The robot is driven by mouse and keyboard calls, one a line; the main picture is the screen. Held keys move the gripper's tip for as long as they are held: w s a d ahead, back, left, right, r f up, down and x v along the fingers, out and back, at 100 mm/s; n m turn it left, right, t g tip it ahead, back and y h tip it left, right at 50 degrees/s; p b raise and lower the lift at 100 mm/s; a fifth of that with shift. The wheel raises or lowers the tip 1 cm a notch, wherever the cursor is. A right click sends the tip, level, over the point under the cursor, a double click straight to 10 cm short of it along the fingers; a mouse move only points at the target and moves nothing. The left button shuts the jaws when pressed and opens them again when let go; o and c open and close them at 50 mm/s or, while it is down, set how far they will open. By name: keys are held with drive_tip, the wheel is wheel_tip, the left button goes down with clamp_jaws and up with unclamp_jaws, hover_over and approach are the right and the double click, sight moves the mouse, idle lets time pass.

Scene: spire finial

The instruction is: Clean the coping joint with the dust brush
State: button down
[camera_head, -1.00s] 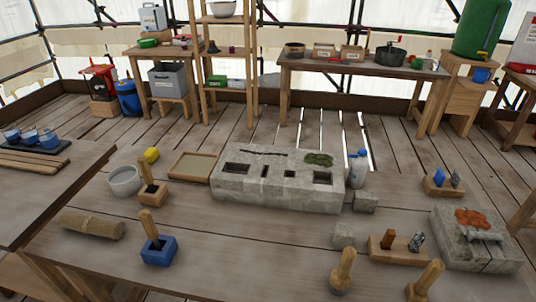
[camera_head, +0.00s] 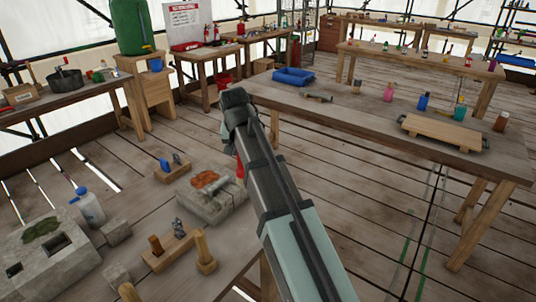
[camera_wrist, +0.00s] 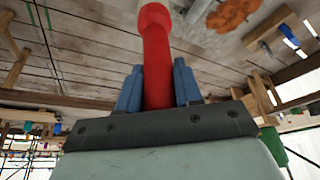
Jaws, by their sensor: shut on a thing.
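My gripper (camera_wrist: 158,88) is shut on a red handle (camera_wrist: 156,50), its two blue-grey fingers on either side. The tool's far end is out of the wrist view, so I cannot confirm that it is the dust brush. In the head view my arm hides most of the gripper, and a bit of red (camera_head: 240,170) shows beside the arm. A grey stone slab (camera_head: 213,207) with an orange-brown patch (camera_head: 206,179) lies just left of my arm. It also shows at the top of the wrist view (camera_wrist: 203,10). I cannot make out the coping joint itself.
A slotted stone block (camera_head: 65,262), a blue-capped bottle (camera_head: 88,207) and a wooden holder (camera_head: 167,252) stand left of the slab. A wooden-handled tool (camera_head: 203,250) stands close by. A second table (camera_head: 350,115) with a blue tray (camera_head: 293,77) is at the right.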

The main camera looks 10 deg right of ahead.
drive_tip(key=s+a+r+n+y, duration=0.1)
drive_tip(key=a+r+n, duration=0.1)
drive_tip(key=a, duration=1.8)
drive_tip(key=s+a+r+n, duration=0.1)
drive_tip(key=a+r+n, duration=0.1)
drive_tip(key=a, duration=1.7)
drive_tip(key=s+a+r+n+y, duration=0.1)
drive_tip(key=s+a, duration=0.5)
drive_tip(key=a, duration=0.4)
drive_tip(key=s+a+n, duration=0.1)
drive_tip(key=s+a, duration=0.6)
drive_tip(key=a, duration=0.4)
drive_tip(key=s+a+r+n+y, duration=0.1)
drive_tip(key=s+a, duration=0.5)
drive_tip(key=a, duration=0.4)
drive_tip(key=shift+f, duration=3.45)
drive_tip(key=shift+s+a, duration=0.15)
drive_tip(key=shift+s, duration=0.05)
